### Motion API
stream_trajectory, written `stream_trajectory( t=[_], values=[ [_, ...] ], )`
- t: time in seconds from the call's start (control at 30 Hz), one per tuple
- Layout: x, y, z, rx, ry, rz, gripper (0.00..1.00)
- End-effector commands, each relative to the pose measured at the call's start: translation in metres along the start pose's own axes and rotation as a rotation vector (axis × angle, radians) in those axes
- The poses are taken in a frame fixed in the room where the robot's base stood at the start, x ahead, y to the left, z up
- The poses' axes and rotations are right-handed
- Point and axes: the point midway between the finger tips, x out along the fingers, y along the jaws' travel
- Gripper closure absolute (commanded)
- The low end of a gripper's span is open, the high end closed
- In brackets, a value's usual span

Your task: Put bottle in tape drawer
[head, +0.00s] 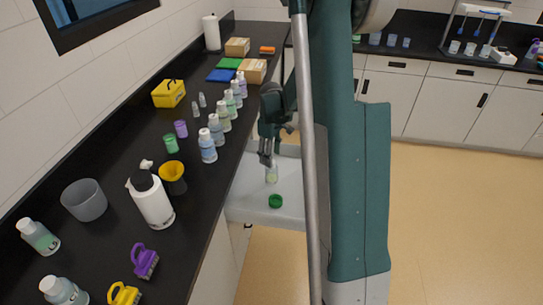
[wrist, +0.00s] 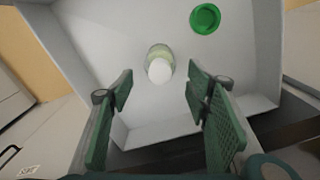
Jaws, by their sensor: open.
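The drawer (head: 247,211) stands open below the counter, its inside pale grey. A small bottle (head: 271,175) with a white cap and pale green body stands in it; the wrist view shows it from above (wrist: 159,66). A green tape roll (head: 275,201) lies flat in the drawer, apart from the bottle; in the wrist view it is at the upper right (wrist: 205,18). My gripper (head: 267,162) is over the drawer, just above the bottle. In the wrist view its fingers (wrist: 160,82) are spread, with the bottle beyond the gap and nothing held.
A row of capped bottles (head: 217,132) stands along the counter edge left of my arm. A white spray bottle (head: 152,197), grey bucket (head: 84,201) and yellow box (head: 169,93) stand on the black counter (head: 185,240). The floor (head: 450,210) at right is clear.

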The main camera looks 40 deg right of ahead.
Motion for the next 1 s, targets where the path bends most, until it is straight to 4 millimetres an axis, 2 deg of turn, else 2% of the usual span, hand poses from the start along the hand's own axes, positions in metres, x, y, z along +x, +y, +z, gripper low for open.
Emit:
stream_trajectory(
  t=[0.3,0.47,0.67,1.0],
  values=[
    [-0.001,-0.001,0.0,0.0,0.001,0.001,0.52],
    [-0.009,-0.007,-0.001,0.005,0.007,0.007,0.52],
    [-0.033,-0.025,-0.004,0.02,0.026,0.026,0.52],
    [-0.09,-0.073,-0.004,0.067,0.083,0.071,0.52]
  ],
)
